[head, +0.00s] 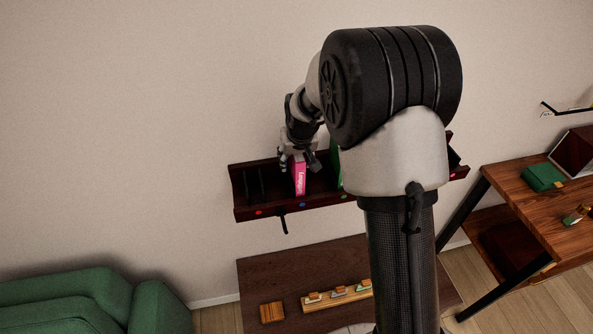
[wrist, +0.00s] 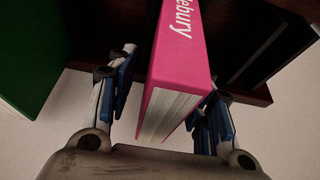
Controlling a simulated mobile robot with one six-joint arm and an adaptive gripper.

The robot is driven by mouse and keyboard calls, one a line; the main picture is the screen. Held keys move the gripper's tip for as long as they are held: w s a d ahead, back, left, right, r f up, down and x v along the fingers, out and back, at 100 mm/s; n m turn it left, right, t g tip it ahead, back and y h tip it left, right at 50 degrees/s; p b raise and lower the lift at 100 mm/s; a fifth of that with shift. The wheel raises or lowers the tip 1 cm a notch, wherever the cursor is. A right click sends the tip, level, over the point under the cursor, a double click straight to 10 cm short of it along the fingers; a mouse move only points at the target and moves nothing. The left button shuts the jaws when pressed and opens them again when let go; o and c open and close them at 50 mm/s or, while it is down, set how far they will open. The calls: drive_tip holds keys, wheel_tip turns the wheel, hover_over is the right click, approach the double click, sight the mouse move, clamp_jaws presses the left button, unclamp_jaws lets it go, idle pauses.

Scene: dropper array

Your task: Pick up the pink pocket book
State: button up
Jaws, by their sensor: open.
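The pink pocket book (head: 299,176) stands upright in the dark wall shelf, with white lettering on its spine. In the wrist view the pink book (wrist: 184,52) points down between the fingers, its page edges showing. My gripper (head: 301,160) is over the book in the head view. In the wrist view my gripper (wrist: 170,105) is open, with one finger on each side of the book. A gap shows at the left finger; the right finger is close to the book, and I cannot tell whether it touches.
The dark shelf (head: 285,207) has coloured dots along its front edge. A green book (head: 336,165) stands right of the pink one, partly hidden by my arm; it also shows in the wrist view (wrist: 35,50). A wooden table (head: 265,275) is below, and a green sofa (head: 70,300) is at lower left.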

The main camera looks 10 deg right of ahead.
drive_tip(key=shift+c, duration=0.2)
clamp_jaws()
idle(0.5)
